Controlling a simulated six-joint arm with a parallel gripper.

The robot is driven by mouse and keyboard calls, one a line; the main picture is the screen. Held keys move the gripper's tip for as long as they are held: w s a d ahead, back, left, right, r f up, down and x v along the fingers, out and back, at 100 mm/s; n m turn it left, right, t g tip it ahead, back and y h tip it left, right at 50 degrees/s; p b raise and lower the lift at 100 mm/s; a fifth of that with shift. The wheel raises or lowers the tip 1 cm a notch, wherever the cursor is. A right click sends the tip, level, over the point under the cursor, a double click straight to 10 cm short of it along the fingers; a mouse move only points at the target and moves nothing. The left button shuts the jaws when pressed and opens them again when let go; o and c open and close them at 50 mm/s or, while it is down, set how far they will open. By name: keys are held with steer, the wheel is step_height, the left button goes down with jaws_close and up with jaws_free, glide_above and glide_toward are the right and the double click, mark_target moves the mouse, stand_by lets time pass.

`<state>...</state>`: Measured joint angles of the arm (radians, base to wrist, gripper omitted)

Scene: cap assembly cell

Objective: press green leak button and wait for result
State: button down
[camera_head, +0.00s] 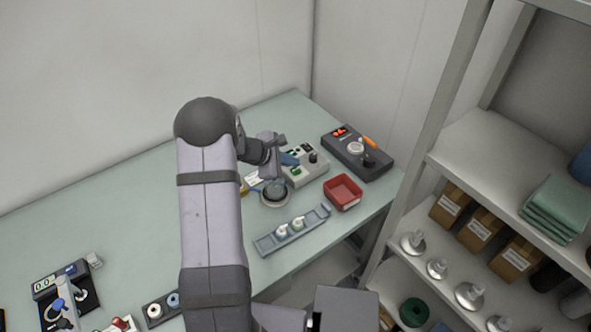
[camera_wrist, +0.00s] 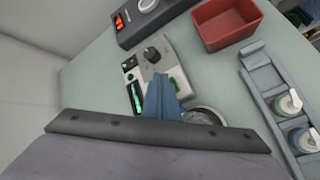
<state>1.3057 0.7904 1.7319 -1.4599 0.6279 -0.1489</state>
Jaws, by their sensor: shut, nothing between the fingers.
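The leak tester is a light grey box (camera_head: 311,170) on the bench in the head view, with a black knob on top. It also shows in the wrist view (camera_wrist: 146,70), where a lit green strip (camera_wrist: 137,99) is on its left side. A small green patch (camera_wrist: 173,83), possibly the green button, shows beside my fingertips, partly hidden by them. My gripper (camera_wrist: 161,80) is shut and empty, its blue fingers over the near edge of the tester. In the head view my gripper (camera_head: 289,159) is at the tester's left side. I cannot tell whether the fingertips touch the button.
A dark box with a red display (camera_head: 357,155) stands behind the tester. A red bin (camera_head: 343,191) and a grey rail (camera_head: 265,246) holding small parts are to the right and front. A round dark fixture (camera_head: 274,193) sits close to my gripper. Shelving stands at the right.

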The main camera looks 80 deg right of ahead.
mark_target(292, 172)
steer(key=shift+f+b, duration=0.95)
steer(key=shift+b, duration=0.35)
stand_by(1.0)
steer(key=shift+r, duration=0.15)
steer(key=shift+r+p, duration=0.55)
steer(key=shift+r, duration=0.2)
steer(key=shift+r+p, duration=1.7)
steer(key=shift+r, duration=0.85)
